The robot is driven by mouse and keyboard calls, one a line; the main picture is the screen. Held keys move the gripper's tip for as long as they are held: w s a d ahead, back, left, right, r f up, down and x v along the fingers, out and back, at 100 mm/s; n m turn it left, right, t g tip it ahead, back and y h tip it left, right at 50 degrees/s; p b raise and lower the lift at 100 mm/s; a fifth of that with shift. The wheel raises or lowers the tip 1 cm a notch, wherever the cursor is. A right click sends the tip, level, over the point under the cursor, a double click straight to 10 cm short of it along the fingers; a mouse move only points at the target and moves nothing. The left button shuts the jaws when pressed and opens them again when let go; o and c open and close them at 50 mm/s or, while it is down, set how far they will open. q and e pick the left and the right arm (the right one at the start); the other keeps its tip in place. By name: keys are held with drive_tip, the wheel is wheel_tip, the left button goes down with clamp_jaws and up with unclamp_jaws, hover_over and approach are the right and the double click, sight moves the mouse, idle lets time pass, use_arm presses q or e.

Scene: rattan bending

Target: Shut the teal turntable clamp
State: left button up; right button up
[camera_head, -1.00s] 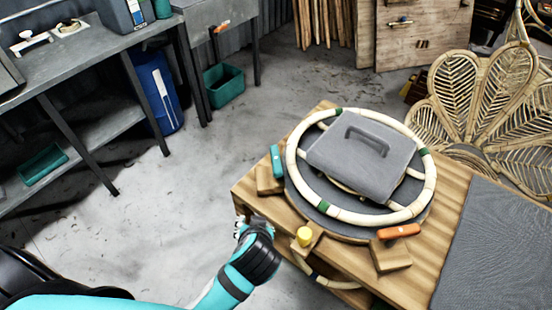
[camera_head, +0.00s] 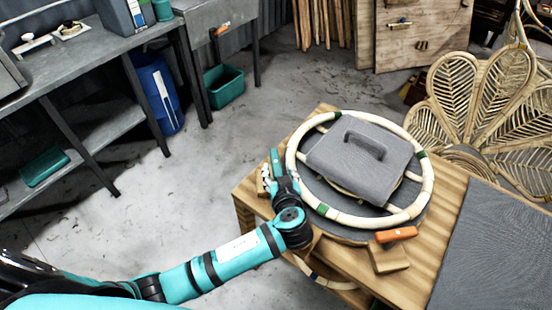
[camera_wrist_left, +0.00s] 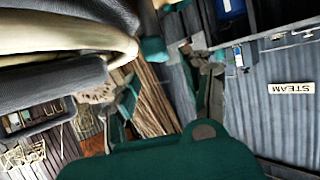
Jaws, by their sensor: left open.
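The teal turntable clamp (camera_head: 275,158) stands at the left edge of the round turntable (camera_head: 340,228) in the head view, its handle pointing up and away. My left gripper (camera_head: 268,182) is just at the near side of this clamp, partly covering its base. I cannot tell whether they touch. In the left wrist view my gripper (camera_wrist_left: 165,95) has its two fingers spread with nothing clear between them. The pale rattan ring (camera_head: 432,180) lies around the turntable; in the left wrist view it fills the upper left (camera_wrist_left: 60,35). My right gripper is not in view.
A grey weight with a handle (camera_head: 350,160) sits inside the ring. An orange clamp (camera_head: 396,234) is on a wooden block at the front right. A grey mat (camera_head: 500,250) covers the table's right part. The floor (camera_head: 200,200) left of the table is open.

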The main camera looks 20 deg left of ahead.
sight(276, 163)
use_arm(q)
drive_tip(key=x, duration=0.6)
drive_tip(key=shift+w+a+f+p, duration=0.2)
drive_tip(key=shift+w+p, duration=0.05)
drive_tip(key=shift+p, duration=0.15)
clamp_jaws()
